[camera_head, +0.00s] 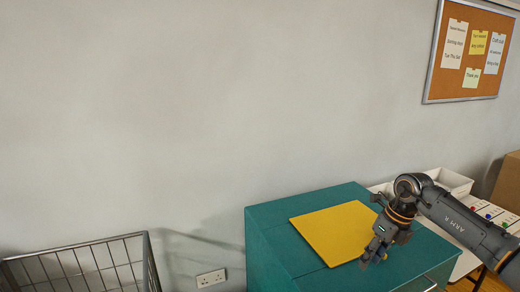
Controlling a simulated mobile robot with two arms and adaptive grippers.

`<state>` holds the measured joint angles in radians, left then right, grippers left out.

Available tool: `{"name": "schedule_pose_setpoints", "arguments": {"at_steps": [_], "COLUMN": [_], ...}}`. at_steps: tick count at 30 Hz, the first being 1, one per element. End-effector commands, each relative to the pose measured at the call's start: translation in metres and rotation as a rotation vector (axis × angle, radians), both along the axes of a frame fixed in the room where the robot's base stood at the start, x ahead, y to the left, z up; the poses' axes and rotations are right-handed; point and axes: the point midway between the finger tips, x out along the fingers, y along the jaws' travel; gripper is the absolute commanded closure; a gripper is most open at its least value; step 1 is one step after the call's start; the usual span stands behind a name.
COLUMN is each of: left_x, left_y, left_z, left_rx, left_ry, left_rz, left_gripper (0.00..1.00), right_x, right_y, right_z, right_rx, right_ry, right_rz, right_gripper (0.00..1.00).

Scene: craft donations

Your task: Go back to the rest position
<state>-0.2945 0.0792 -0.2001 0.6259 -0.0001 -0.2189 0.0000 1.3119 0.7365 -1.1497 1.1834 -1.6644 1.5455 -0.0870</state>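My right gripper (374,256) shows at the lower right, with my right arm coming in from the right edge. It hangs pointing down over the front right part of a yellow sheet (335,230) that lies flat on a teal cabinet (275,231). The fingers look close together, but the view is too small to tell whether they are open or shut. I see nothing clearly held in it. Whether the fingertips touch the sheet or cabinet top is unclear. My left gripper is out of view.
A wire basket (85,265) stands at the lower left. A white table with a white bin (450,182) and small coloured items is behind my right arm, near a cardboard box (508,185). A notice board (470,50) hangs on the wall. The air above the cabinet's left is free.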

Motion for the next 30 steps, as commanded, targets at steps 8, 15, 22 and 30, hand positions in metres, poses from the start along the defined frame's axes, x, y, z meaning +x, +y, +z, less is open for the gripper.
{"name": "schedule_pose_setpoints", "arguments": {"at_steps": [8, 15, 22, 30], "left_x": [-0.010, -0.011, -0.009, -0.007], "left_y": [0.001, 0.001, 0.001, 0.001], "left_z": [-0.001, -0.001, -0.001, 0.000], "left_rx": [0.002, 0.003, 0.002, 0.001], "left_ry": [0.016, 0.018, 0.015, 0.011], "left_rz": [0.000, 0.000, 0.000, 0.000], "left_gripper": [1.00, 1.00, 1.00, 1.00], "right_x": [-0.006, -0.043, -0.048, -0.074], "right_y": [0.122, 0.281, 0.280, 0.157], "right_z": [-0.025, 0.017, 0.078, -0.008], "right_rx": [0.347, 1.067, 1.698, 1.893], "right_ry": [-0.091, -0.162, -0.107, 0.096], "right_rz": [0.070, -0.095, -0.714, -1.838], "right_gripper": [0.62, 0.62, 0.62, 0.62]}}
